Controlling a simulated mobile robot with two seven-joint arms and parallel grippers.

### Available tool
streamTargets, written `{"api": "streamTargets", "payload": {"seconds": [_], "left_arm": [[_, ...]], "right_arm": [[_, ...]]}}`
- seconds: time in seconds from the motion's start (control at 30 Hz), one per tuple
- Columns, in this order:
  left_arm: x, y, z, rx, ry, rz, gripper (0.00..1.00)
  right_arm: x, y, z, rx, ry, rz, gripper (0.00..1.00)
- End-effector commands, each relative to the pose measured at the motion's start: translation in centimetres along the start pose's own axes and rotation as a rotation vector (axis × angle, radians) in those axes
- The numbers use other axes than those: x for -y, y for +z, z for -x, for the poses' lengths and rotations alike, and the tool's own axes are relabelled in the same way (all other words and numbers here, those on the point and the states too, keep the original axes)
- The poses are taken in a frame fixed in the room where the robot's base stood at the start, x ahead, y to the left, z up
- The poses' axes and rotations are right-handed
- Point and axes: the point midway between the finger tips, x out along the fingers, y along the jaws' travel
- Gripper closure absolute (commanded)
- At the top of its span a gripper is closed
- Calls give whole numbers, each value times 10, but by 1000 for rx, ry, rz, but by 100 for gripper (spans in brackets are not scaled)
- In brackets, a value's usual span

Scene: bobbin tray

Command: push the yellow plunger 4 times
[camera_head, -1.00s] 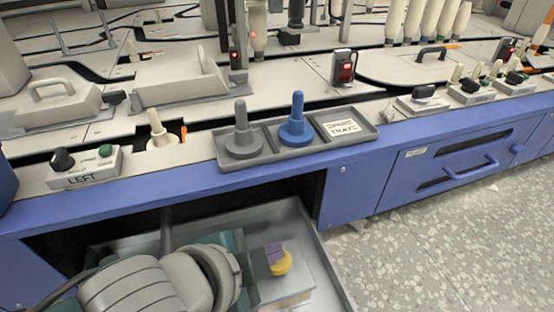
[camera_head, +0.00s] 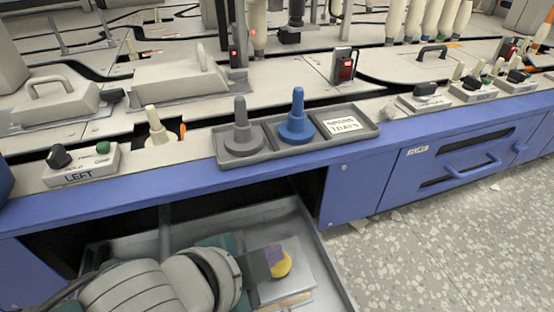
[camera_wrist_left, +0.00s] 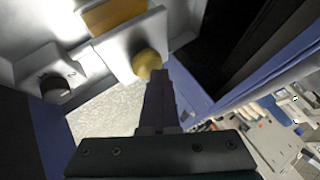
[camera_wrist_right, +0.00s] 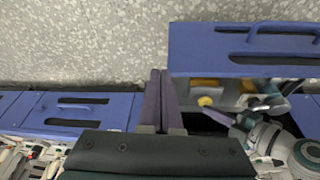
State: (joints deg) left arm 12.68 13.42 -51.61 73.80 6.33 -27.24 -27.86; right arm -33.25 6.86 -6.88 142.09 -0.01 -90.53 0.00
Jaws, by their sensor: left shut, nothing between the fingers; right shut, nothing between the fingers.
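The yellow plunger (camera_head: 281,265) is a round yellow knob on a pale plate in the open drawer at the bottom of the head view. It also shows in the left wrist view (camera_wrist_left: 146,63) and, small, in the right wrist view (camera_wrist_right: 205,101). My left gripper (camera_head: 272,257) is shut and empty, its purple fingertips at the knob in the head view. In the left wrist view its fingers (camera_wrist_left: 159,75) end right at the knob; I cannot tell whether they touch it. My right gripper (camera_wrist_right: 158,75) is shut and empty, away from the plunger, and is not in the head view.
The grey drawer (camera_head: 330,270) surrounds my left arm. Above it is the blue bench front (camera_head: 120,194). A grey tray (camera_head: 372,133) on the ledge holds a grey bobbin (camera_head: 241,130) and a blue bobbin (camera_head: 297,120). A black dial (camera_wrist_left: 55,88) shows in the left wrist view.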

Motion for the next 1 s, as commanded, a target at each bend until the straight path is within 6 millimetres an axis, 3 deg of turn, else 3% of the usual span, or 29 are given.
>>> {"api": "streamTargets", "payload": {"seconds": [0.27, 0.77, 1.0], "left_arm": [[-1, 1, 1, 5, 4, 0, 100], [12, -13, 20, 3, 3, 0, 100], [13, -13, 20, 2, 2, 0, 100]], "right_arm": [[0, 0, 1, 0, 0, 0, 100], [-1, -9, 28, 0, 0, 0, 100], [-1, -9, 29, 0, 0, 0, 100]]}}
